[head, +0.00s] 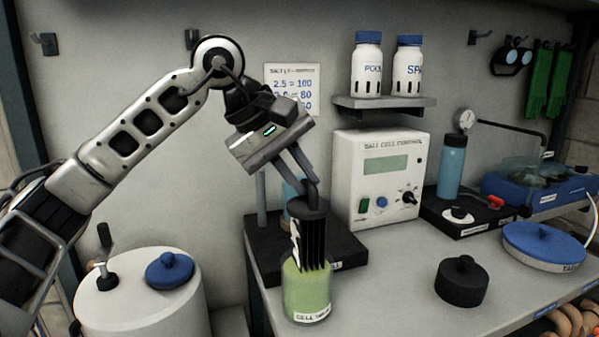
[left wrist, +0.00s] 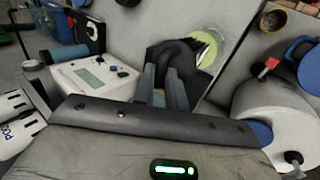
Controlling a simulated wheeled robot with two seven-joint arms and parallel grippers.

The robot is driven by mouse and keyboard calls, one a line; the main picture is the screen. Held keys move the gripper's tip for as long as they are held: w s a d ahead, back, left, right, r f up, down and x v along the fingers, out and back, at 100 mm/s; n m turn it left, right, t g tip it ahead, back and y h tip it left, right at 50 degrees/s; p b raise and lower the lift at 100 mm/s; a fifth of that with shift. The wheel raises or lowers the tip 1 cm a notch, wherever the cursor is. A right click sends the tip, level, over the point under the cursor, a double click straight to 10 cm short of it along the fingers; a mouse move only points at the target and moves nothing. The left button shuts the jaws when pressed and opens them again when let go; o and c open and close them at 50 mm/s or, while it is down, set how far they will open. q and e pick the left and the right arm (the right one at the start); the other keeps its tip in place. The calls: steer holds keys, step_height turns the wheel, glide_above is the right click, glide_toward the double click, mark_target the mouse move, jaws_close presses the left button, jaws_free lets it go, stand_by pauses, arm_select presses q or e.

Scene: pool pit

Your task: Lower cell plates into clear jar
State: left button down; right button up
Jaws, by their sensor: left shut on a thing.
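The salt cell has a round black cap (head: 308,207) and dark parallel plates (head: 313,245) hanging below it. My left gripper (head: 308,188) is shut on the cap from above and holds the cell roughly upright. The clear jar (head: 305,298), with pale green liquid and a white label, stands directly below on the bench's front edge. The plates' lower ends overlap the jar's mouth; how deep they are inside is hard to tell. In the left wrist view the black cap (left wrist: 178,55) sits between my fingers and hides part of the jar's greenish round (left wrist: 207,48).
Behind the jar is a black stand (head: 345,243) with an upright post. A white control box (head: 375,180) stands beyond it. A black round cap (head: 462,282) and a blue-lidded tub (head: 543,245) lie to the right. A white drum (head: 140,295) is at left.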

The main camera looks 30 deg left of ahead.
mark_target(298, 204)
arm_select(q)
step_height(298, 204, down, 2)
steer(key=shift+f+b, duration=0.25)
steer(key=shift+b, duration=0.65)
step_height(298, 204, down, 3)
steer(key=shift+r+b, duration=0.2)
steer(key=shift+b, duration=0.95)
steer(key=shift+f+b, duration=1.5)
steer(key=shift+f, duration=0.45)
arm_select(e)
steer(key=f, duration=0.3)
steer(key=shift+a+t, duration=0.2)
steer(key=shift+t, duration=0.2)
steer(key=shift+r, duration=0.2)
arm_select(q)
steer(key=shift+f, duration=0.3)
arm_select(e)
steer(key=shift+f, duration=0.45)
arm_select(q)
steer(key=c, duration=1.3)
jaws_free()
steer(key=shift+c, duration=0.2)
